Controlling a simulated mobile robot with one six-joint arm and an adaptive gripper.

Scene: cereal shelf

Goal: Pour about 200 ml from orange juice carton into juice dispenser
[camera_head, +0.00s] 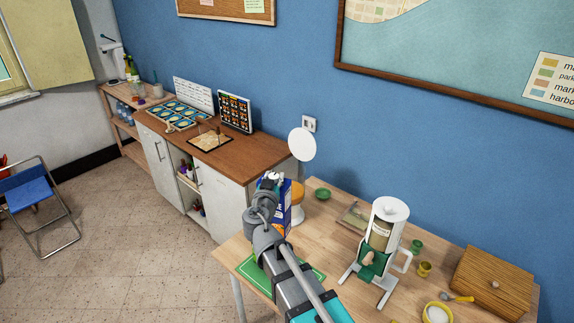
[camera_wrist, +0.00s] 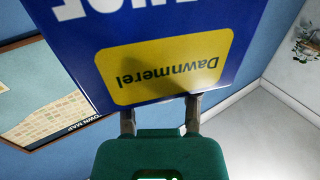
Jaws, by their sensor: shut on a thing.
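The blue orange juice carton (camera_head: 286,210) is in my gripper (camera_head: 271,184), above the left end of the wooden table. In the head view my arm hides much of it, and I cannot tell its tilt well. In the wrist view the carton (camera_wrist: 220,45) fills the upper middle, its yellow "Dawnmerel" label upside down in the picture. The fingers of my gripper (camera_wrist: 162,110) meet its lower edge there. A white-lidded dispenser (camera_head: 392,210) with a handle and green lower part stands upright on the table, right of and apart from the carton; it appears to be the juice dispenser.
The table (camera_head: 335,250) also bears a green mat (camera_head: 312,270), a green bowl (camera_head: 322,193), small cups (camera_head: 424,268), a yellow bowl (camera_head: 437,314) and a wooden box (camera_head: 492,283). A white disc (camera_head: 302,144) rises behind the carton. Bare tabletop lies between mat and dispenser.

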